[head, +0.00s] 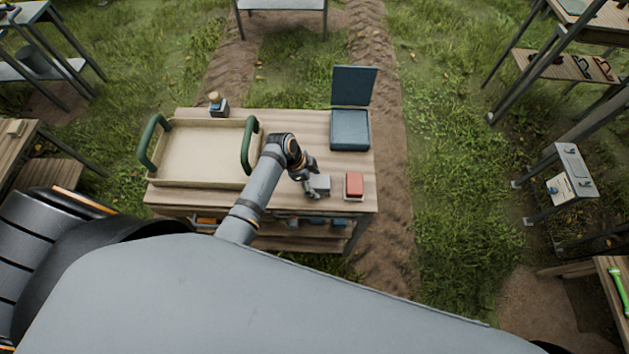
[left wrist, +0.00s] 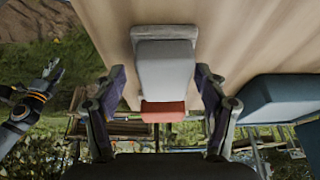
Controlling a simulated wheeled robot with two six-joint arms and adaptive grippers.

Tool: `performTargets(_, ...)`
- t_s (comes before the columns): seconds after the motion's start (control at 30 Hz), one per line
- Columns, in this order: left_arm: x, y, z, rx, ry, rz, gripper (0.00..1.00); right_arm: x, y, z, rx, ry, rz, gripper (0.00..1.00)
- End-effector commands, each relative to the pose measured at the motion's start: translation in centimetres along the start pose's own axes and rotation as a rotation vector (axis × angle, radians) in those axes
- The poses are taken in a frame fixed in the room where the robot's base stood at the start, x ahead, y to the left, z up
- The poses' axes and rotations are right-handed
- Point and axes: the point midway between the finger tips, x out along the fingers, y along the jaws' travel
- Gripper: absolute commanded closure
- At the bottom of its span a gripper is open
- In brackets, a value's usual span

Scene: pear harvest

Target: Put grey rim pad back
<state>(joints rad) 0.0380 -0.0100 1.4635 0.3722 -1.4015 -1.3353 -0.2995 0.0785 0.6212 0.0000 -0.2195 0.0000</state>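The grey rim pad (head: 320,184) is a small light-grey block near the table's front right. In the left wrist view the grey pad (left wrist: 165,68) sits over a darker grey base (left wrist: 165,32). My left gripper (head: 309,183) is open above it. In the left wrist view my left gripper's fingers (left wrist: 162,80) stand apart on either side of the pad, with gaps. A red pad (head: 354,184) on a pale base is just right of it; the red pad (left wrist: 163,111) shows beyond the grey one. My right gripper (left wrist: 54,70) shows small at the left wrist view's left.
The wooden table (head: 300,125) carries a beige tray (head: 200,182) with green handles, a small bottle-like item (head: 217,103) and an open blue box (head: 350,132) at the back right. A lower shelf holds several items. The table's middle back is clear.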

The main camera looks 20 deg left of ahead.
Motion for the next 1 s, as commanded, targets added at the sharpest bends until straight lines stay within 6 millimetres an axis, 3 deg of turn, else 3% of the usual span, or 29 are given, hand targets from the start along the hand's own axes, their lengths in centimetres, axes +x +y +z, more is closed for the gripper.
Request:
performTargets(0.1, 0.0, -0.1, 0.0, 0.000, 0.000, -0.001, 0.27, 0.0, -0.3, 1.2, 0.001, -0.019, -0.004, 0.48)
performTargets(0.27, -0.7, -0.1, 0.0, 0.001, -0.001, -0.002, 0.27, 0.1, -0.3, 0.8, 0.001, -0.014, -0.004, 0.48)
performTargets(0.7, -10.1, -0.2, 0.1, 0.002, -0.001, -0.006, 0.27, 1.5, 0.0, 0.1, -0.001, 0.001, 0.001, 0.48)
performTargets(1.0, -12.1, -0.1, -0.1, 0.001, 0.001, -0.001, 0.27, 1.7, 0.1, 0.2, -0.001, 0.000, 0.002, 0.48)
